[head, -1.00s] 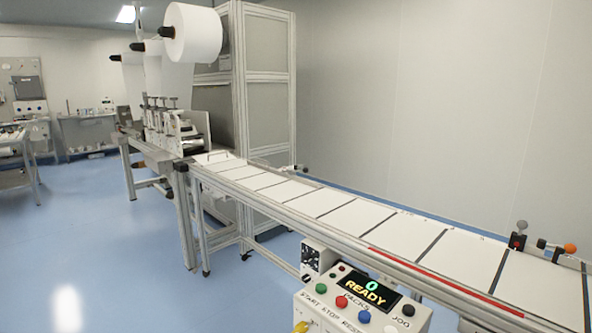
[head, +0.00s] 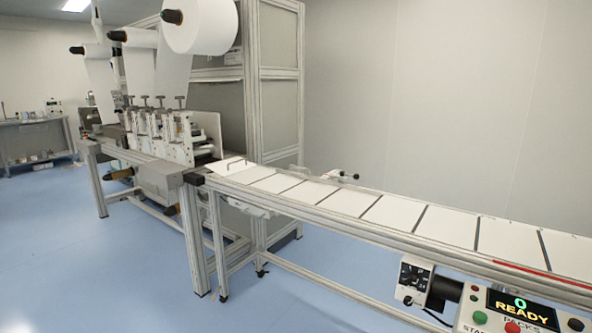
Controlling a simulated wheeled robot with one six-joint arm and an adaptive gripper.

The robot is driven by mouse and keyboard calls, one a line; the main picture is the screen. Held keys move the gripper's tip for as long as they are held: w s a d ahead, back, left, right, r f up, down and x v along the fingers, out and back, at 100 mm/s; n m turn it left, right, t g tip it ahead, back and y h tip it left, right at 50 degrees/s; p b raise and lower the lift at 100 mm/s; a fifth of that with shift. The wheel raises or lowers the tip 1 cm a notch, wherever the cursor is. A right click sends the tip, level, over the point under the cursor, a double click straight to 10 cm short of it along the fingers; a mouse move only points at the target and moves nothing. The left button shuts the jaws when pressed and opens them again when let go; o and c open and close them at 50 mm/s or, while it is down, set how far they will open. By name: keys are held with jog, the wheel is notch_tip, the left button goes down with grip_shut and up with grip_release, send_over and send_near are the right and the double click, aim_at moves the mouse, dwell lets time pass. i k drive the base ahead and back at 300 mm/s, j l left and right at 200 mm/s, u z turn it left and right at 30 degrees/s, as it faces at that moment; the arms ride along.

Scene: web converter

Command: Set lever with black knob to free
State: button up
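A small white fitting with a short arm and dark round knobs (head: 355,176) stands on the far side of the conveyor, just right of the machine frame. It is too small to tell its setting or whether it is the lever with the black knob. No word "free" can be read in this view. My gripper is not in view.
The white conveyor (head: 393,212) runs from lower right to the machine's roller stations (head: 160,132), below large white rolls (head: 200,25). A dial box (head: 414,277) and the READY panel (head: 520,305) hang at the near rail. The blue floor (head: 120,265) at left is clear.

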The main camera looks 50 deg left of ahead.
aim_at(356, 176)
jog(key=j+u, duration=0.15)
jog(key=j, duration=0.35)
jog(key=i+j+u, duration=0.1)
jog(key=j, duration=0.4)
jog(key=i+j+u, duration=0.15)
jog(key=j, duration=0.35)
jog(key=i+j+u, duration=0.1)
jog(key=j, duration=0.4)
jog(key=i+j+u, duration=0.2)
jog(key=i+j, duration=0.2)
jog(key=i+j+u, duration=0.15)
jog(key=i+j, duration=0.15)
jog(key=i, duration=0.75)
